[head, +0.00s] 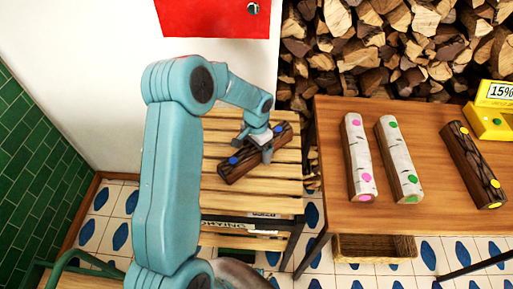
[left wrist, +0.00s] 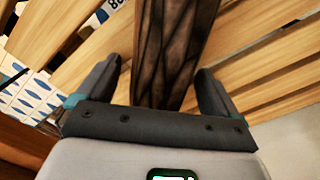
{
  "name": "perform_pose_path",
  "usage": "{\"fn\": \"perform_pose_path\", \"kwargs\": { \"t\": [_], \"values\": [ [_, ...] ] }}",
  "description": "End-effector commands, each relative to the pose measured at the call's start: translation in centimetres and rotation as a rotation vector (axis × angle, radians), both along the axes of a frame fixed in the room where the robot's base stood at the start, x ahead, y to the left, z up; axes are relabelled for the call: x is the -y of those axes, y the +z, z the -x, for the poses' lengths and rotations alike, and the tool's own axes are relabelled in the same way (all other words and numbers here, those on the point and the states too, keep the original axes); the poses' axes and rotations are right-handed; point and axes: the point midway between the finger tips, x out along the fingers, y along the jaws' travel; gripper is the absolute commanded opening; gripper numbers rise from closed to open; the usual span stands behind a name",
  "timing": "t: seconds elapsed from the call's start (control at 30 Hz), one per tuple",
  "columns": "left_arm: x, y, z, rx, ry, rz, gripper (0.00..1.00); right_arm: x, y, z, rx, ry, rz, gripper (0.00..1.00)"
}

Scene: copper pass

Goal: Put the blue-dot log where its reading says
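The blue-dot log (head: 243,165) is dark brown with a blue dot near each end. It lies at a slant on the slatted wooden rack (head: 230,205). My left gripper (head: 265,147) is over the middle of the log with its fingers on either side. In the left wrist view the log (left wrist: 170,50) runs between the fingers of the left gripper (left wrist: 160,88), which stand wide, with a small gap showing at the left finger. The yellow meter (head: 490,112) at the right edge reads 15%. My right gripper is not in view.
A wooden table (head: 345,220) to the right holds a pink-dot birch log (head: 358,150), a green-dot birch log (head: 400,160) and a dark yellow-dot log (head: 470,160). A woven basket (head: 375,248) is below it. A firewood stack (head: 400,50) and red box (head: 215,15) are behind.

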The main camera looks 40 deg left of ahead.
Motion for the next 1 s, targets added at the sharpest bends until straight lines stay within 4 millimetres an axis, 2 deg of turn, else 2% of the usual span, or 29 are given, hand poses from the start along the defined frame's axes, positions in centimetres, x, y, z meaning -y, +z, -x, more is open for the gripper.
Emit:
{"fn": "perform_pose_path", "kwargs": {
  "t": [0.17, 0.5, 0.6, 0.8, 1.0],
  "values": [
    [-0.1, 1.4, -0.1, 0.004, 0.001, -0.002, 0.94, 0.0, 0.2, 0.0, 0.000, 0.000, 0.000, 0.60],
    [0.0, 9.0, -0.1, 0.005, 0.000, -0.002, 0.94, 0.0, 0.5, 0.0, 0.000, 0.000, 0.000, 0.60],
    [0.0, 10.7, 0.0, 0.003, 0.000, -0.002, 0.94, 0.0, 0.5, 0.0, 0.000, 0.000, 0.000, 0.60],
    [0.0, 12.2, 0.0, 0.001, 0.000, 0.000, 0.94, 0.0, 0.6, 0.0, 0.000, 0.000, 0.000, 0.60],
    [0.0, 12.2, 0.0, 0.000, 0.000, 0.000, 0.94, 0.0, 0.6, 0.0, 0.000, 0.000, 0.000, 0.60]
  ]
}}
